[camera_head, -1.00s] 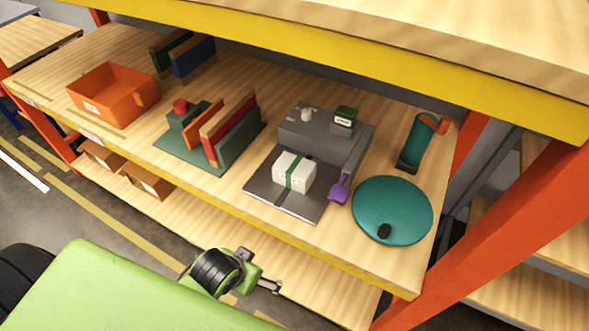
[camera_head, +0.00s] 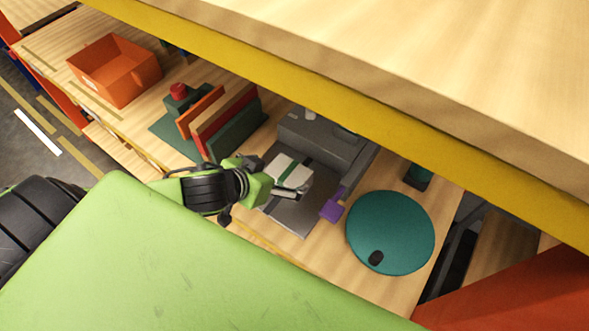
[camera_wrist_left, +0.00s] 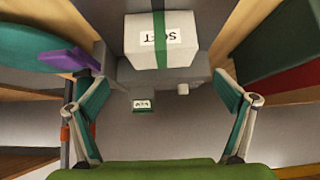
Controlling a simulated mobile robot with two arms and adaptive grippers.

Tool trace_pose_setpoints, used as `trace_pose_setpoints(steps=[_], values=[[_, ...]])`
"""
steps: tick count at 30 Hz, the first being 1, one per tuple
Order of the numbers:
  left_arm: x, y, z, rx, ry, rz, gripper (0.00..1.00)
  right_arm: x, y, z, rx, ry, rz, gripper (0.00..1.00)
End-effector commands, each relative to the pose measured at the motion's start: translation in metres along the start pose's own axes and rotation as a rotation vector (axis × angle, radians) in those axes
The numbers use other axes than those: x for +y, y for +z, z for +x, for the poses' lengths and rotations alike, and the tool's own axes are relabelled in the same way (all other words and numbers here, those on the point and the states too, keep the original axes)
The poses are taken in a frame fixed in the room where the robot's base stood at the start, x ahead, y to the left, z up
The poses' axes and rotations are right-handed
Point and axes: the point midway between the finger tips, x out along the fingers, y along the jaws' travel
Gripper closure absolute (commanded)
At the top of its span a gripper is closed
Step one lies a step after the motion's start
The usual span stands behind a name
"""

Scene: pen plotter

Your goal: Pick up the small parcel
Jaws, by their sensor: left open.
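The small parcel (camera_head: 287,171) is a white box with a green band. It rests on a flat grey plate (camera_head: 295,217) in front of a grey block-shaped unit (camera_head: 320,143). In the left wrist view the parcel (camera_wrist_left: 147,38) shows at the top centre, with its label upside down. My left gripper (camera_head: 280,188) is at the near side of the parcel in the head view and partly covers it. In the left wrist view its two fingers (camera_wrist_left: 160,85) are spread wide, with nothing between the pads. My right gripper is not in view.
A purple part (camera_head: 332,207) stands at the plate's right, beside a teal disc (camera_head: 390,232). Upright panels (camera_head: 222,122) on a green base stand left of the parcel. An orange bin (camera_head: 115,72) is farther left. The upper shelf (camera_head: 400,60) overhangs the back.

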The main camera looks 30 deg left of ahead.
Motion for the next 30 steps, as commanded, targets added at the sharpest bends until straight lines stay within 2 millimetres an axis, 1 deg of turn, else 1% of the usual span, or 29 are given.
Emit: trace_pose_setpoints(steps=[1,3,6,8,11,16,19,23,27,30], values=[[0.0,-0.002,0.009,0.002,-0.002,-0.004,0.04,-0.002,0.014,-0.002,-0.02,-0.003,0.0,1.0],[0.0,-0.002,0.024,0.002,-0.001,-0.003,0.04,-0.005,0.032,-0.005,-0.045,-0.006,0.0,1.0],[0.0,-0.002,0.043,0.002,-0.002,-0.002,0.04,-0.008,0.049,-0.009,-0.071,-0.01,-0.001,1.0],[0.0,-0.002,0.054,0.002,-0.002,-0.002,0.04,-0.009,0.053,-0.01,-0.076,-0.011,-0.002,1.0],[-0.001,-0.001,0.066,0.002,-0.002,0.0,0.04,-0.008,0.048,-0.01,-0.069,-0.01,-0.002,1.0],[0.0,-0.001,0.076,0.0,0.0,0.001,0.04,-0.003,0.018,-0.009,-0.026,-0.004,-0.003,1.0],[-0.002,-0.002,0.083,0.001,-0.002,0.001,0.04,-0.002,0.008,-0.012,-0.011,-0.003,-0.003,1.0],[-0.004,-0.001,0.1,0.0,-0.002,0.0,0.04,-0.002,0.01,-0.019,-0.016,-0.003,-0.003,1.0],[-0.003,0.001,0.117,0.001,0.0,0.0,0.04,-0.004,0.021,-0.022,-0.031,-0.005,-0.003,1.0],[-0.004,0.001,0.124,0.001,-0.001,0.001,0.04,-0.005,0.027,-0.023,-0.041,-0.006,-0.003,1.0]])
